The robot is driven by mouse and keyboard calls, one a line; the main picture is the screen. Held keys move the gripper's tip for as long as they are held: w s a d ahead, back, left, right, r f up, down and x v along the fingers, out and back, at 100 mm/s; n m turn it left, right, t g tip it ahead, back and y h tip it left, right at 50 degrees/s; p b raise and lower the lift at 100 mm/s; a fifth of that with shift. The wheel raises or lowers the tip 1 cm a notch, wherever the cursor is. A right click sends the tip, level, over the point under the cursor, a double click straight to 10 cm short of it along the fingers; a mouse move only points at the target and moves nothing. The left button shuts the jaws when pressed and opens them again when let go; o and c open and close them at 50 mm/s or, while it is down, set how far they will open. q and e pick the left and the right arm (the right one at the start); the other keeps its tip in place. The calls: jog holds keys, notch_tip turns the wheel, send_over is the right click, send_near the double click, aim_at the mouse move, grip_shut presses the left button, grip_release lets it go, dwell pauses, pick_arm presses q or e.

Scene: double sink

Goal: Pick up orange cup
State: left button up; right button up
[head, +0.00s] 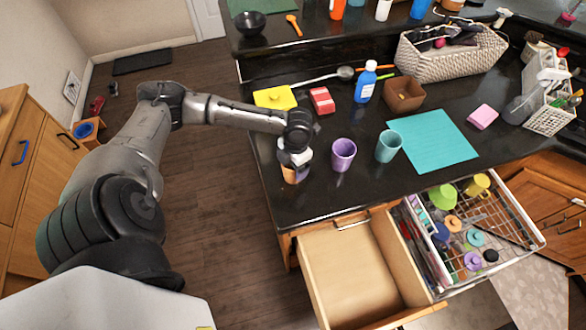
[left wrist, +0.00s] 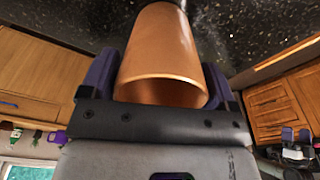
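The orange cup (head: 290,176) is near the front left corner of the dark counter, partly hidden under my left gripper (head: 296,160). In the left wrist view the orange cup (left wrist: 160,50) sits between the two purple fingers, its open rim toward the palm. The fingers lie against both sides of the cup, so my left gripper (left wrist: 160,85) looks shut on it. I cannot tell whether the cup's base touches the counter. My right gripper is not in view.
A purple cup (head: 343,154) and a teal cup (head: 388,146) stand just right. An empty drawer (head: 350,265) and a pulled-out dish rack (head: 500,215) jut out in front.

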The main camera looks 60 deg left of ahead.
pick_arm(q)
jog(key=c, duration=0.6)
jog(key=shift+r, duration=0.1)
jog(key=shift+r, duration=0.5)
jog(key=w+d+r, duration=0.2)
jog(key=d+r, duration=0.1)
jog(key=w+d+r, duration=0.2)
jog(key=d+r, duration=0.1)
jog(key=w+d+r, duration=0.2)
jog(key=d+r, duration=0.1)
jog(key=r, duration=0.1)
jog(key=shift+w+d, duration=0.25)
jog(key=shift+w, duration=0.15)
